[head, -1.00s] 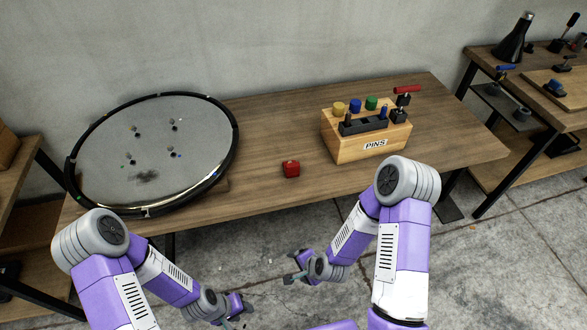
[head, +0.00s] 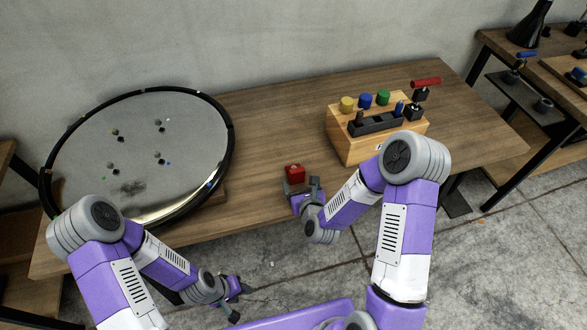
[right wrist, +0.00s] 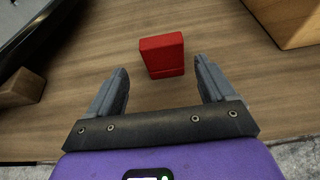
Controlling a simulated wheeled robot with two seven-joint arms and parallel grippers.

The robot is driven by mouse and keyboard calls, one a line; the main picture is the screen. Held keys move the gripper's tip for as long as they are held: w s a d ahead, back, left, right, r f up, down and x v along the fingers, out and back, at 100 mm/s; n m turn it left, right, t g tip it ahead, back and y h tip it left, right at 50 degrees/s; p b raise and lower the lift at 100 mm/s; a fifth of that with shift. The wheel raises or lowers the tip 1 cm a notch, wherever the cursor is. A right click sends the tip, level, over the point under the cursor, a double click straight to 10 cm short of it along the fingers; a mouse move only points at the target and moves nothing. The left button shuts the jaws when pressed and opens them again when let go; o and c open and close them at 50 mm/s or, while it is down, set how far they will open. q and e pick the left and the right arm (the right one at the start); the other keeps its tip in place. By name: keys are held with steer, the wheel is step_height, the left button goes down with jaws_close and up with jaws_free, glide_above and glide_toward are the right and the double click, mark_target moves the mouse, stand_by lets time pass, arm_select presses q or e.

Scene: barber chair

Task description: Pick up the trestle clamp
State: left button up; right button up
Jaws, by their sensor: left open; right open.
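A small red block-like piece (head: 294,173) stands on the wooden table near its front edge. It also shows in the right wrist view (right wrist: 163,55), upright and just beyond my open fingers. My right gripper (head: 302,186) is open and empty in front of it, with one finger on either side of the gap and the piece apart from them. A dark clamp-like tool with a red handle (head: 426,82) is at the right end of the wooden box. I cannot tell which of these is the trestle clamp. My left gripper (head: 240,298) is open and empty, low in front of the table.
A large round black-rimmed disc (head: 232,140) fills the table's left side. The wooden box (head: 350,145) holds yellow, blue and green pegs at the right. The table's middle (head: 265,130) is clear. Another bench (head: 495,40) with tools stands at far right.

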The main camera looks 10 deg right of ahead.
mark_target(298, 177)
steer(key=x, duration=0.3)
steer(key=b+x, duration=0.1)
steer(key=x, duration=0.2)
steer(key=shift+s+d, duration=0.1)
steer(key=shift+d, duration=0.15)
steer(key=shift+c, duration=0.2)
steer(key=c, duration=1.4)
